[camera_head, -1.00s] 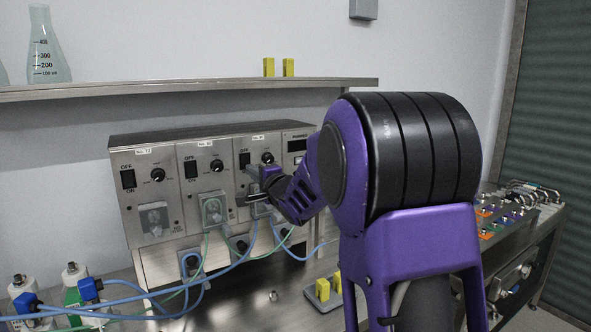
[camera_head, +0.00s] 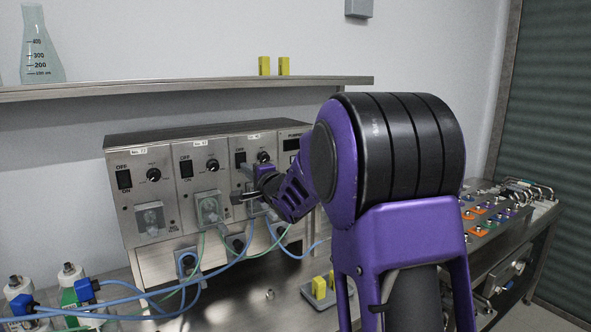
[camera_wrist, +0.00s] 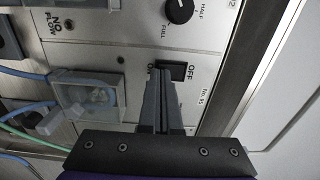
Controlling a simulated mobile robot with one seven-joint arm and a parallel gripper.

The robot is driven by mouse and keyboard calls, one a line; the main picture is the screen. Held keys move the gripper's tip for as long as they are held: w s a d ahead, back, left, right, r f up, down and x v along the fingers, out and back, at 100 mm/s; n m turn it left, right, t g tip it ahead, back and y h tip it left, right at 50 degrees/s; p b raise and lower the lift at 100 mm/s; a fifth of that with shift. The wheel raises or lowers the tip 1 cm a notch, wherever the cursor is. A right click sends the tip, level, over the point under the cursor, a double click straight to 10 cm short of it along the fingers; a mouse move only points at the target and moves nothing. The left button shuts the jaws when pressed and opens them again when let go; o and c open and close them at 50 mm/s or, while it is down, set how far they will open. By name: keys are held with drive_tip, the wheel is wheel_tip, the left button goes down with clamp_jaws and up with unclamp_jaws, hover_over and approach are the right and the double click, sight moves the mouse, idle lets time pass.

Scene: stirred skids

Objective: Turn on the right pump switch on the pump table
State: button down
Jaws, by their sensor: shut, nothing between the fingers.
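The pump table's metal unit has a row of panels, each with a black rocker switch marked OFF above and ON below. The right pump switch (camera_head: 240,158) is on the third panel; it also shows in the wrist view (camera_wrist: 172,70), beside its OFF marking. My gripper (camera_head: 246,170) is shut and empty, its fingertips at the lower part of that switch. In the wrist view, the gripper (camera_wrist: 160,80) overlaps the switch's ON side and partly hides the ON marking. Contact cannot be told. The left switch (camera_head: 123,179) and middle switch (camera_head: 186,168) are uncovered.
Pump heads with green and blue tubes (camera_head: 230,262) hang below the switches. A black knob (camera_head: 263,156) sits right of the switch. A metal shelf (camera_head: 200,88) runs above the unit. Bottles (camera_head: 70,293) stand at front left; yellow blocks (camera_head: 319,288) sit on the table.

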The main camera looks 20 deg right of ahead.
drive_tip(key=shift+w, duration=0.3)
drive_tip(key=shift+s, duration=0.15)
drive_tip(key=shift+s+d, duration=0.1)
drive_tip(key=shift+s, duration=0.45)
drive_tip(key=shift+r+p, duration=0.15)
drive_tip(key=shift+p, duration=0.15)
drive_tip(key=shift+r+p, duration=1.4)
